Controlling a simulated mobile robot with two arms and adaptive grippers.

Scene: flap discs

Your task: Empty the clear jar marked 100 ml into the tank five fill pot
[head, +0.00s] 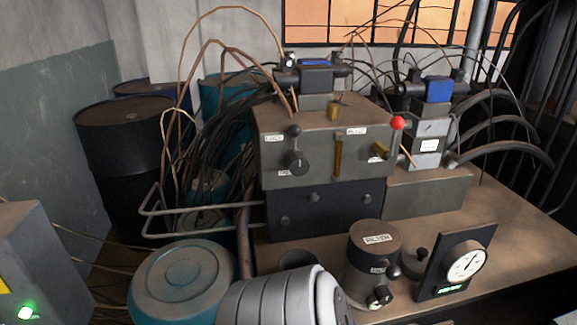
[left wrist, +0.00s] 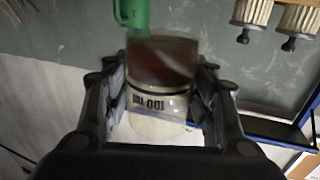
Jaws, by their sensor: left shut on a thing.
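The clear jar (left wrist: 160,85) shows in the left wrist view, with a dark band and "100 ml" lettering that reads upside down there. Reddish-brown colour fills the part of it farther up the picture; a paler part shows below. My left gripper (left wrist: 160,88) has a finger on each side of the jar and is shut on it. No pot with a readable tank five mark shows. In the head view a dark round rim (head: 297,259) is partly hidden at the bench front; I cannot tell what it belongs to. My right gripper is in neither view.
A grey machine (head: 325,140) with levers stands on the bench, behind a dark canister (head: 373,255) and a dial gauge (head: 463,262). A blue-grey drum (head: 182,281) stands at front left. The left wrist view shows a green object (left wrist: 132,14) by the jar and pleated filters (left wrist: 252,14).

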